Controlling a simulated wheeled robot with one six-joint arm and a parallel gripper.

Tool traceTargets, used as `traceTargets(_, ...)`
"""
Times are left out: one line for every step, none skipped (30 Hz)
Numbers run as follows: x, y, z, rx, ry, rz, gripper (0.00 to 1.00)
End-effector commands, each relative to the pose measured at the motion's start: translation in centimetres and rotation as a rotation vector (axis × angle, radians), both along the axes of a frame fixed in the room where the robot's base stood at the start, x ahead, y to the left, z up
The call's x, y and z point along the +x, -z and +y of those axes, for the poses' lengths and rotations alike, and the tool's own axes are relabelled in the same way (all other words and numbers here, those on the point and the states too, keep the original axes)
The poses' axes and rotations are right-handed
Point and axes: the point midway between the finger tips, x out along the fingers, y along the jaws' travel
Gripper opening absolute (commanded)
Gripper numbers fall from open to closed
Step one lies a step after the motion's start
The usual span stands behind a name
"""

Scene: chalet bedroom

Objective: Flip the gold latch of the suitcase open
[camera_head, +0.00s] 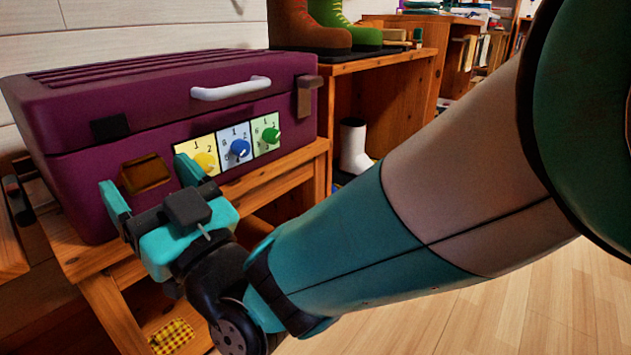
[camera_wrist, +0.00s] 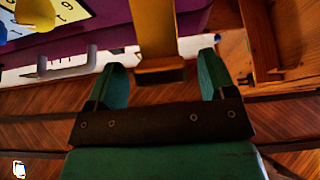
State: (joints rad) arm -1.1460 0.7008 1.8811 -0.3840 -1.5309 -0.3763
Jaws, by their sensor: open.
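The purple suitcase (camera_head: 70,180) stands shut on a wooden bench. Its gold latch (camera_head: 145,172) is at the left of the front face, below a dark catch block (camera_head: 110,127) on the lid, and looks apart from that block. My gripper (camera_head: 148,184) is open in front of the latch, one finger on either side. In the wrist view, the gold latch (camera_wrist: 158,45) reaches down between the two spread fingers of my gripper (camera_wrist: 163,72), with gaps at both sides. I cannot tell whether anything touches it.
Yellow (camera_head: 205,161), blue (camera_head: 239,149) and green (camera_head: 271,136) dials sit right of the latch. A white handle (camera_head: 231,89) and a brown second latch (camera_head: 306,97) are further right. The bench (camera_head: 275,172) runs below. Open wooden floor (camera_head: 540,310) lies at right.

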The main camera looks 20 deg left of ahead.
Motion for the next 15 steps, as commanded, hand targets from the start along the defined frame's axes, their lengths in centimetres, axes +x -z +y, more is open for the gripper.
traceTargets(-0.3,0.8,-0.5,0.0,-0.001,0.0,0.77)
traceTargets(-0.4,1.1,-0.8,0.0,0.0,0.0,0.77)
traceTargets(-0.7,1.6,-1.4,0.0,0.0,-0.002,0.77)
traceTargets(-0.9,1.9,-1.8,0.001,-0.002,-0.001,0.77)
traceTargets(-1.1,2.0,-2.4,-0.002,-0.001,0.001,0.77)
traceTargets(-1.5,2.4,-3.2,-0.004,-0.001,0.002,0.77)
traceTargets(-1.8,2.8,-3.8,-0.005,-0.002,0.002,0.77)
traceTargets(-2.1,3.1,-4.5,-0.005,-0.003,0.001,0.77)
traceTargets(-2.4,3.4,-5.3,-0.007,-0.001,0.004,0.77)
traceTargets(-2.6,3.7,-5.9,-0.007,-0.001,0.004,0.77)
traceTargets(-2.9,4.0,-6.6,-0.008,-0.003,0.003,0.77)
traceTargets(-3.3,4.6,-7.4,-0.008,-0.002,0.003,0.77)
traceTargets(-3.5,5.0,-8.0,-0.009,-0.002,0.004,0.77)
traceTargets(-3.8,5.3,-8.6,-0.01,-0.003,0.004,0.77)
traceTargets(-4.1,5.9,-9.4,-0.01,-0.003,0.004,0.77)
